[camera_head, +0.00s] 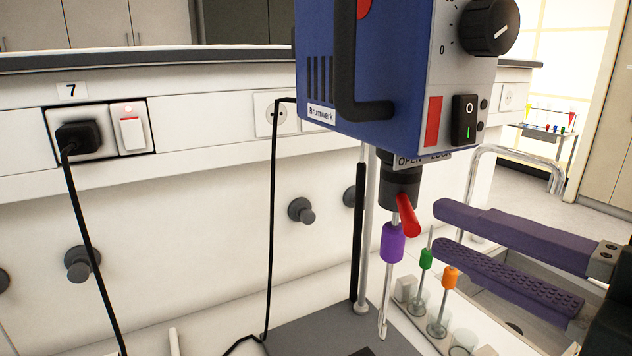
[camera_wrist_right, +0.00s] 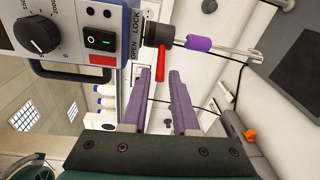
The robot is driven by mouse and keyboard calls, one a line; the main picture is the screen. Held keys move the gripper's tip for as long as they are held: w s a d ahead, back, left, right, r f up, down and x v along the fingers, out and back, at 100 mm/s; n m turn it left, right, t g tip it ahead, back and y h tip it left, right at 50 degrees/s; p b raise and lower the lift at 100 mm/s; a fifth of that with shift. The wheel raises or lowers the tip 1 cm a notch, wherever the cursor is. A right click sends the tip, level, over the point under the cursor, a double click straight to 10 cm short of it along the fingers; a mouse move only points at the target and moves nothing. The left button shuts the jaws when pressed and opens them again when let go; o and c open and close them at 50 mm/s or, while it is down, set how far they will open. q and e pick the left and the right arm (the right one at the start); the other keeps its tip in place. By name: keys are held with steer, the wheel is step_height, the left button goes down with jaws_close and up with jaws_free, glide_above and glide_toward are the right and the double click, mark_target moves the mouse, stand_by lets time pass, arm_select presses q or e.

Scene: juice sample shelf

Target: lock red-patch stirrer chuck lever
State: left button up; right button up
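The blue stirrer (camera_head: 330,60) has a red patch (camera_head: 435,121) beside its rocker switch. Under it hangs a black chuck (camera_head: 400,190), below an OPEN and LOCK label (camera_head: 424,160). A red lever (camera_head: 408,217) slants out from the chuck, downward and to the right. A shaft with a purple sleeve (camera_head: 392,243) hangs from the chuck. My right gripper (camera_head: 437,229) is open and empty, just right of the lever. In the right wrist view the lever (camera_wrist_right: 163,66) lines up with the gap between the fingertips (camera_wrist_right: 160,76). My left gripper is out of view.
Stirrers with green (camera_head: 426,259) and orange (camera_head: 450,277) sleeves stand in a holder below the fingers. A support rod (camera_head: 366,240) stands behind the shaft. A black cable (camera_head: 271,220) hangs at the left. A socket with a plug (camera_head: 78,138) is on the wall.

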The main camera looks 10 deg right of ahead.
mark_target(398, 209)
steer(key=p+x, duration=0.2)
steer(key=x, duration=0.6)
steer(key=shift+w, duration=0.2)
steer(key=shift+w+a, duration=0.2)
steer(key=shift+w, duration=0.2)
jaws_close()
stand_by(0.9)
